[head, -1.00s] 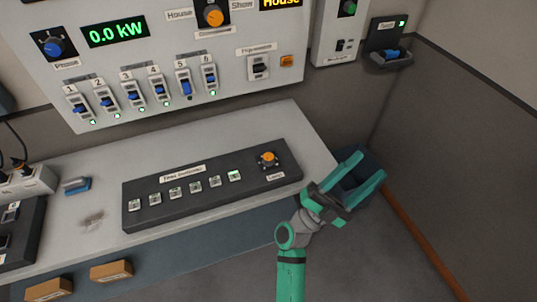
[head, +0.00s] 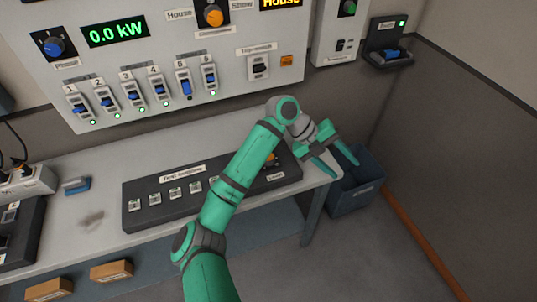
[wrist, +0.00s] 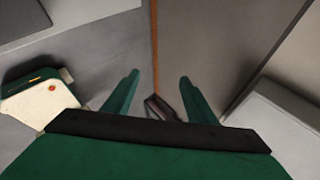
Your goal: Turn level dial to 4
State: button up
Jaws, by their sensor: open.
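The dark console (head: 155,218) lies on the desk with a row of small lit buttons. The orange dial (head: 269,157) at its right end is mostly hidden behind my arm; a small label sits below it, too small to read surely. My gripper (head: 345,167) is open and empty, to the right of the dial and apart from it, by the desk's right end. In the wrist view my gripper (wrist: 159,77) has its fingers spread over floor and wall, and the dial does not show.
A wall panel (head: 140,75) with several blue faders, a blue knob (head: 54,47) and another orange knob (head: 213,17) stands behind the desk. A dark bin (head: 352,200) stands on the floor at the desk's right end. A blue object (head: 76,185) lies on the desk's left.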

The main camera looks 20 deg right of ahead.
jog(key=w+a+r+n+t+y, duration=0.2)
jog(key=w+a+t+y, duration=0.15)
jog(key=w+a, duration=0.5)
jog(key=w+a+r+n+t+y, duration=0.2)
jog(key=w+a+y, duration=0.3)
jog(key=w+a, duration=0.3)
jog(key=shift+g+h, duration=0.25)
jog(key=f, duration=1.1)
jog(key=shift+s+a, duration=0.35)
jog(key=shift+a, duration=0.05)
jog(key=c, duration=1)
